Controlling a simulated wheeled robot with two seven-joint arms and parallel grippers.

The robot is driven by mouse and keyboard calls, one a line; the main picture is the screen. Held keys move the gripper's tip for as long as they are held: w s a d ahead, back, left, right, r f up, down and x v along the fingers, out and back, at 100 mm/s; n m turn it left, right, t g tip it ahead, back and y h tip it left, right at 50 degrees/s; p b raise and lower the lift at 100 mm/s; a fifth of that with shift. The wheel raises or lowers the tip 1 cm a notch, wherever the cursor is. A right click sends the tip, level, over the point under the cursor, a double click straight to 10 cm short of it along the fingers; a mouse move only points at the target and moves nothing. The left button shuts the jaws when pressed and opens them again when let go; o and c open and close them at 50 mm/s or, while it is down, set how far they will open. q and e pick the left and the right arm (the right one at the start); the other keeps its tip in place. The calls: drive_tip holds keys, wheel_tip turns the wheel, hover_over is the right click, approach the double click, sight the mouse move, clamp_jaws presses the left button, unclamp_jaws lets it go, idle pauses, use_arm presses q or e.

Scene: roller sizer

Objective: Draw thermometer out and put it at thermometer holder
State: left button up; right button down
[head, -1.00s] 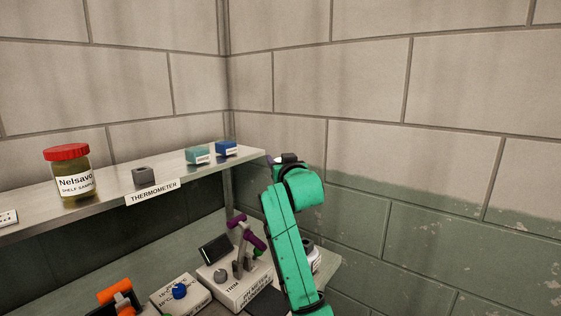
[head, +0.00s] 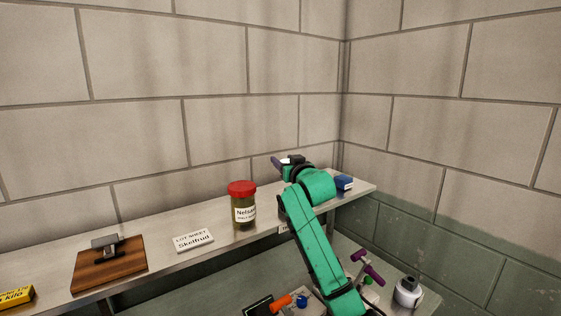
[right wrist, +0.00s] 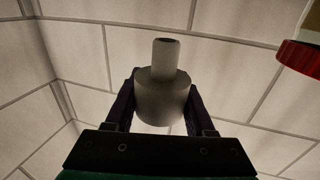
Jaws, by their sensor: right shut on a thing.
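My right gripper (head: 281,161) is above the shelf in the head view, right of the red-lidded jar. In the right wrist view its two dark fingers are on either side of a grey stepped cylinder, which looks like the thermometer (right wrist: 162,98), and are shut on it. The thermometer's narrower end points up in that picture. The dark thermometer holder on the shelf is hidden behind my green right arm; only a sliver of its label (head: 284,229) shows. My left gripper is in neither current view.
The shelf (head: 130,290) holds a red-lidded jar (head: 242,208), a lot sheet card (head: 193,240), a wooden board (head: 110,265) with a dark block, a yellow box (head: 16,297) and a blue block (head: 344,183). A purple-handled device (head: 367,268) and a white jar (head: 408,292) stand below.

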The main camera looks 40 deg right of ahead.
drive_tip(key=shift+d, duration=0.15)
drive_tip(key=f+b, duration=0.2)
drive_tip(key=f, duration=0.1)
drive_tip(key=f+b, duration=0.2)
drive_tip(key=f, duration=0.1)
drive_tip(key=shift+a, duration=0.2)
use_arm(q)
wheel_tip(320, 180, down, 4)
drive_tip(key=shift+a, duration=0.15)
use_arm(e)
drive_tip(key=shift+w+a+r, duration=0.1)
drive_tip(key=shift+r, duration=0.05)
use_arm(q)
drive_tip(key=shift+r+p, duration=0.35)
drive_tip(key=shift+p, duration=0.05)
idle(0.6)
drive_tip(key=shift+r, duration=0.1)
idle(0.4)
